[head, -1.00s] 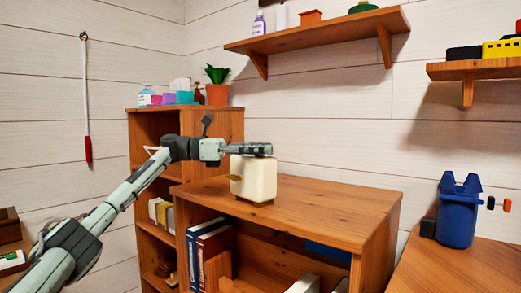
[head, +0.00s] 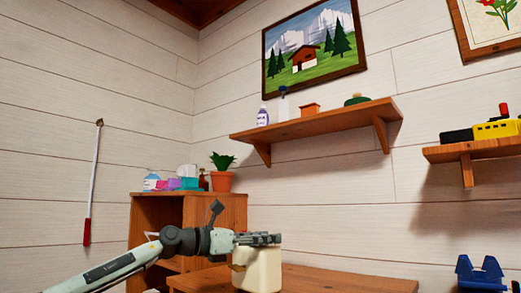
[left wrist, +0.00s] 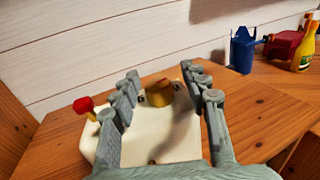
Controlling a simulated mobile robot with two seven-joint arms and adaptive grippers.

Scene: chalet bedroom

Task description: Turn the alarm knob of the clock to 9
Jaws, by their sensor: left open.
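The clock is a cream box (head: 262,274) on the wooden cabinet, cut off at the bottom of the head view. Its cream face (left wrist: 160,135) also shows in the left wrist view. A brass knob (left wrist: 158,95) stands on that face, and a red knob with a yellow part (left wrist: 84,106) is at its left edge. My left gripper (head: 262,239) is at the top of the clock. In the wrist view its open fingers are on either side of the brass knob; contact is not clear. My right gripper is out of view.
The cabinet top (head: 345,280) is bare to the right of the clock. A taller shelf unit (head: 215,225) with a potted plant (head: 221,178) stands behind left. In the wrist view, a blue container (left wrist: 243,50), a red object (left wrist: 284,44) and a yellow bottle (left wrist: 305,48) stand further back right.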

